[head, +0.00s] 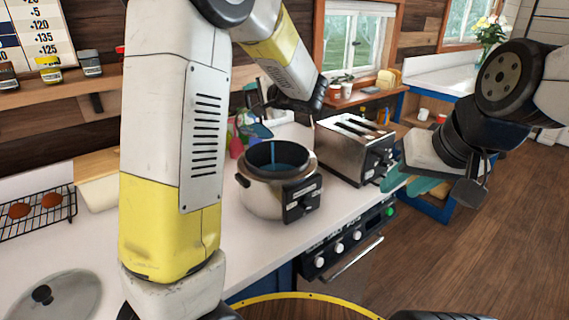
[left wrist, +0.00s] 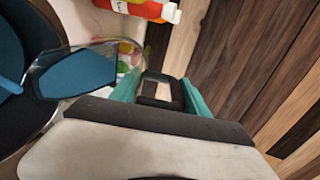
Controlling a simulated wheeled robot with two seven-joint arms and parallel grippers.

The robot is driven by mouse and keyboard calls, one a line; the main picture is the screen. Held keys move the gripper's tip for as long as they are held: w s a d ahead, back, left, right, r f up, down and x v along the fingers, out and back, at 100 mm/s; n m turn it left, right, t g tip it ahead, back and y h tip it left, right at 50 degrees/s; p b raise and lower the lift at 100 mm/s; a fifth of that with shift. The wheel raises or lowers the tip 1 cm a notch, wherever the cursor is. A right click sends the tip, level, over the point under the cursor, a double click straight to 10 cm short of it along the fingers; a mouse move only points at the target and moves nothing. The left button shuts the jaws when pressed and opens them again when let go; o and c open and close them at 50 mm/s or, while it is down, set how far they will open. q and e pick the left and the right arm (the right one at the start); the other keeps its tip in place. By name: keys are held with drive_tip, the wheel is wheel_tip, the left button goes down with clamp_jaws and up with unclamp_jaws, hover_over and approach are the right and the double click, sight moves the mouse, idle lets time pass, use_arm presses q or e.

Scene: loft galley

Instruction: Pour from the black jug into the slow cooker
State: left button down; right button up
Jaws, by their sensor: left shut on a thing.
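The silver slow cooker (head: 262,200) stands open on the counter, with blue liquid and a thin blue stream (head: 272,152) inside its dark pot. In the left wrist view, the clear-walled jug (left wrist: 105,48) is tilted beside the dark pot (left wrist: 30,118) at the left edge, with blue liquid (left wrist: 75,76) at its lip. My left gripper (left wrist: 160,80) is shut on the jug's black handle (left wrist: 156,90). In the head view, my left arm's links hide most of this grip. My right gripper (head: 411,184) hangs empty right of the toaster; its finger gap is unclear.
A silver toaster (head: 345,150) stands close right of the cooker. A glass lid (head: 55,300) lies at the front left, and a wire rack (head: 40,212) holds brown round items. A shelf of jars (head: 90,63) is above. The counter in front of the cooker is clear.

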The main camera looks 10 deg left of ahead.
use_arm(q)
drive_tip(key=shift+s+d+t+y+p, duration=0.35)
drive_tip(key=shift+s+d+t+y, duration=0.15)
drive_tip(key=shift+s+d, duration=0.3)
drive_tip(key=shift+s+d+r+t+y, duration=0.3)
drive_tip(key=shift+s+d, duration=0.1)
idle(0.5)
